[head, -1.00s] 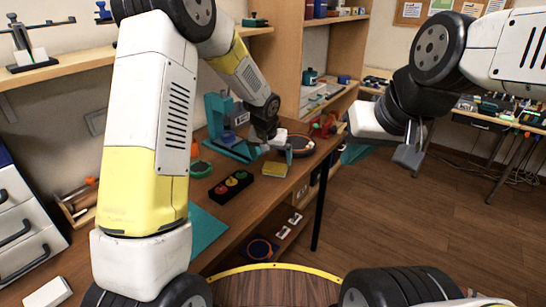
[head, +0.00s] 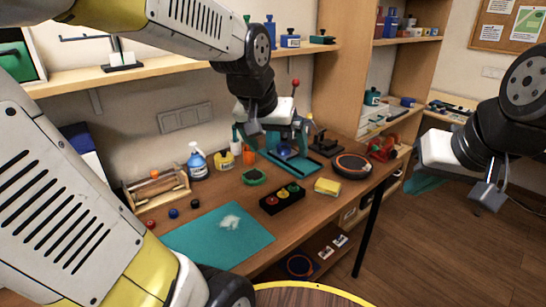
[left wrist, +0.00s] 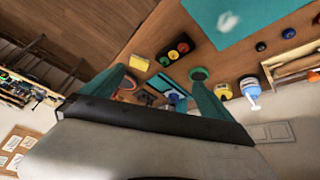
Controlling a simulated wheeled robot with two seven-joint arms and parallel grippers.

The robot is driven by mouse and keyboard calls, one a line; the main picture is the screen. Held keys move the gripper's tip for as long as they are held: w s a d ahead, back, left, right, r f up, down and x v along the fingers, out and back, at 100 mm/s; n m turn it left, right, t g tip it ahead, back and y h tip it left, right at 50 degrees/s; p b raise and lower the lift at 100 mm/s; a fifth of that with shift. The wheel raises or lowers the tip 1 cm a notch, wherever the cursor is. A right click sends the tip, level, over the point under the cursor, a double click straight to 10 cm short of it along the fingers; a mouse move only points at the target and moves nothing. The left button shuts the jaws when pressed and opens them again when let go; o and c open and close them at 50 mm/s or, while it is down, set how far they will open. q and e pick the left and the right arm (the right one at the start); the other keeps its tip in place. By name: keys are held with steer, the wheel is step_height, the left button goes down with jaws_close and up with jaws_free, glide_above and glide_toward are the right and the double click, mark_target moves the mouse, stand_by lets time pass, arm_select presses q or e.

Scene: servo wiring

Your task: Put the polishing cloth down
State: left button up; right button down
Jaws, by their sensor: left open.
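A white crumpled piece (head: 230,221), which looks like the polishing cloth, lies on the teal mat (head: 190,245) on the workbench. It also shows in the left wrist view (left wrist: 228,20), near the top edge. My left gripper (head: 270,140) is over the back of the bench, behind and to the right of the mat, well apart from the cloth. Its teal fingers are spread with nothing between them, as the left wrist view (left wrist: 158,76) shows. My right gripper (head: 427,181) is at the far right, off the bench; its fingers are mostly hidden behind its white body.
A black three-button box (head: 282,198), a yellow sponge-like block (head: 327,186) and a round dark disc (head: 351,166) stand right of the mat. A spray bottle (head: 197,162) and a wooden rack (head: 157,187) stand behind it. Shelves (head: 180,64) run above the bench.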

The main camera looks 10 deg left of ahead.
arm_select(q)
steer(key=s+a, duration=0.1)
steer(key=s, duration=0.8)
steer(key=shift+s+r+t+h, duration=0.3)
steer(key=shift+s+r, duration=0.1)
steer(key=shift+a, duration=0.1)
stand_by(0.3)
